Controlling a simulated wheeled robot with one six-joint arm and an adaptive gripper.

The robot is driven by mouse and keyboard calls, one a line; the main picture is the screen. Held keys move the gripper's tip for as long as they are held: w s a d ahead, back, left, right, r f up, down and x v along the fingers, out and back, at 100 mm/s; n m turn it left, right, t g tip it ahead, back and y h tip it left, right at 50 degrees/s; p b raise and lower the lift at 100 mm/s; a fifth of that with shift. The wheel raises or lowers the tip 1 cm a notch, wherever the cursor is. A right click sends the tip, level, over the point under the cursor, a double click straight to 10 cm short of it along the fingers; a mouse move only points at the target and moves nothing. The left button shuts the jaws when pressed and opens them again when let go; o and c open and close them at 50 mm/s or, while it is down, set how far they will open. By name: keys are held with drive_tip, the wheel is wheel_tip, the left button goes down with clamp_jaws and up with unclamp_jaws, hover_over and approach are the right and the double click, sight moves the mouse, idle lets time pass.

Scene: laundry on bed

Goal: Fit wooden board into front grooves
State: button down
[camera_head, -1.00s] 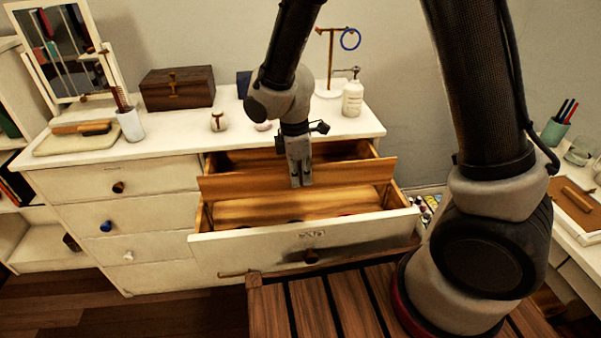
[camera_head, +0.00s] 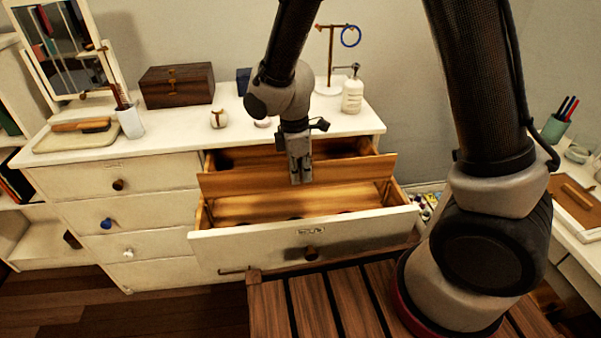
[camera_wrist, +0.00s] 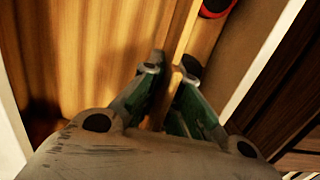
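The wooden board (camera_head: 237,183) is a long, thin plank standing on edge across the open drawer (camera_head: 229,247), spanning nearly its full width. My gripper (camera_head: 301,178) is over the board's middle, with its fingers pointing down. In the wrist view, the fingers (camera_wrist: 169,80) are closed on either side of the board's top edge (camera_wrist: 181,36). The board stands above the drawer floor, behind the white front panel. The grooves cannot be made out, and I cannot tell whether the board's ends touch the drawer sides.
Dark round items lie low in the drawer near its front; a red-and-black one (camera_wrist: 215,8) shows in the wrist view. The dresser top holds a wooden box (camera_head: 177,86), a soap bottle (camera_head: 352,97) and a jewelry stand (camera_head: 330,62). A slatted wooden surface (camera_head: 310,300) is in front.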

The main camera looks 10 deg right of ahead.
drive_tip(key=shift+f, duration=5.05)
drive_tip(key=c, duration=1.6)
unclamp_jaws()
drive_tip(key=shift+o, duration=0.2)
drive_tip(key=r, duration=0.8)
drive_tip(key=a+r, duration=0.1)
drive_tip(key=r, duration=0.3)
